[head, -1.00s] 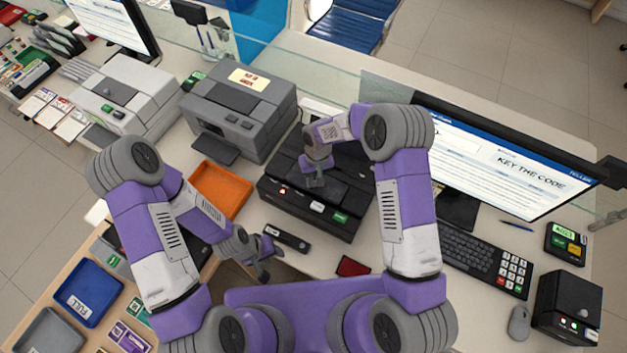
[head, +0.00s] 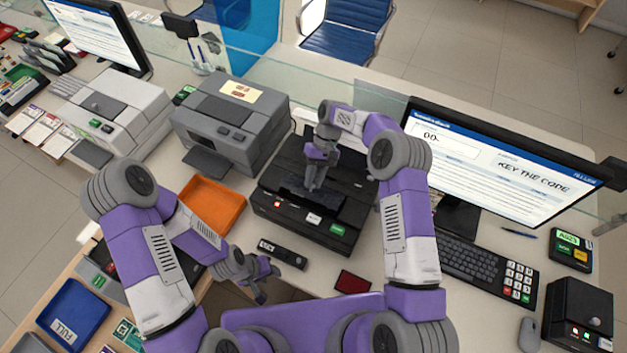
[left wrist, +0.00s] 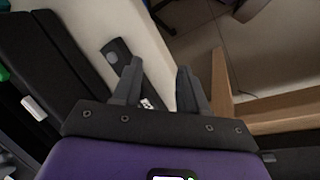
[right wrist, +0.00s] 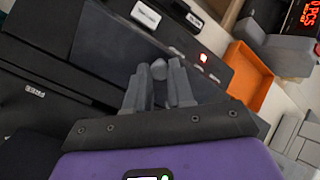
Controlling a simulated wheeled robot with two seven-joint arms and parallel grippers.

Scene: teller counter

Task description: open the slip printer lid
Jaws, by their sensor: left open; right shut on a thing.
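The slip printer (head: 345,238) is the black machine in the middle of the counter, with a red light and a white and a green button on its front. Its dark lid (head: 291,183) lies on top; I cannot tell how far it is raised. My right gripper (head: 313,188) is over the lid. In the right wrist view, its fingers (right wrist: 159,92) are shut on the lid's small grey knob (right wrist: 158,70). My left gripper (head: 268,284) is open and empty near the counter's front edge, apart from the printer; its spread fingers also show in the left wrist view (left wrist: 160,85).
A grey machine (head: 235,120) with a yellow label and an orange tray (head: 212,203) stand left of the printer. A black handheld device (head: 282,254) lies in front of it. A monitor (head: 490,165) and keyboard (head: 470,255) are to the right. A glass screen runs behind.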

